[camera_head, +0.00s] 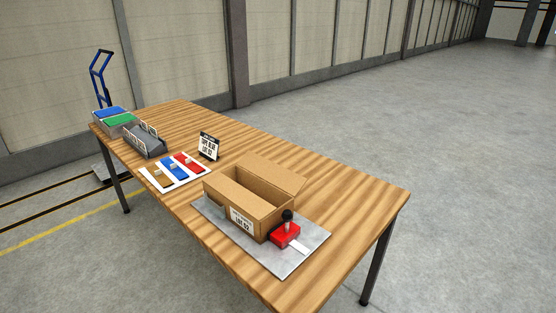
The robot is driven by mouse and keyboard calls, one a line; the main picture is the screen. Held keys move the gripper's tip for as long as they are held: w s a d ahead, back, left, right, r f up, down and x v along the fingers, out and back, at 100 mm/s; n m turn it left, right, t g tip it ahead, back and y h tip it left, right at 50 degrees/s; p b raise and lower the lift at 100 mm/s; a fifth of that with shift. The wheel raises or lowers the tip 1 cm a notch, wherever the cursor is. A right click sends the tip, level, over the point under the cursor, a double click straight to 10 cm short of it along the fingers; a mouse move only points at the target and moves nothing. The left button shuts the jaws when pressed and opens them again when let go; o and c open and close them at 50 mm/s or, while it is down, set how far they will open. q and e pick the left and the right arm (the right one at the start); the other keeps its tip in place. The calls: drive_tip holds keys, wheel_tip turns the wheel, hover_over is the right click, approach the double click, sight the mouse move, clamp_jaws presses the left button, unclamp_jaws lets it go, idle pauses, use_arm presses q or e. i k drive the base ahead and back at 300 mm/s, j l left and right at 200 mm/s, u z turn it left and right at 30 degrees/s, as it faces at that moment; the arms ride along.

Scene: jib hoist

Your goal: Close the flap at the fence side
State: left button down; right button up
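An open cardboard box (265,218) stands on a grey plate (300,255) on the wooden table, with a printed white label (242,220) on its near wall. A wide flap (275,175) on its far side stands up and leans outward to the right, away from the opening. The inside of the box looks empty as far as it shows. I cannot make out a fence beside the box. Neither of my grippers is in view.
A red block with a black knob (287,233) sits at the box's right end. Left of the box are a white sheet with coloured pads (148,181), a small sign (209,146), a grey card holder (147,146) and bins (116,129). The table's right end (365,205) is clear.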

sight(287, 181)
drive_tip(key=i+l+u, duration=0.1)
drive_tip(key=l+u, duration=0.15)
drive_tip(key=u, duration=0.15)
drive_tip(key=l+u, duration=0.55)
drive_tip(key=l, duration=0.25)
drive_tip(key=i+l+u, duration=0.15)
drive_tip(key=l, duration=0.25)
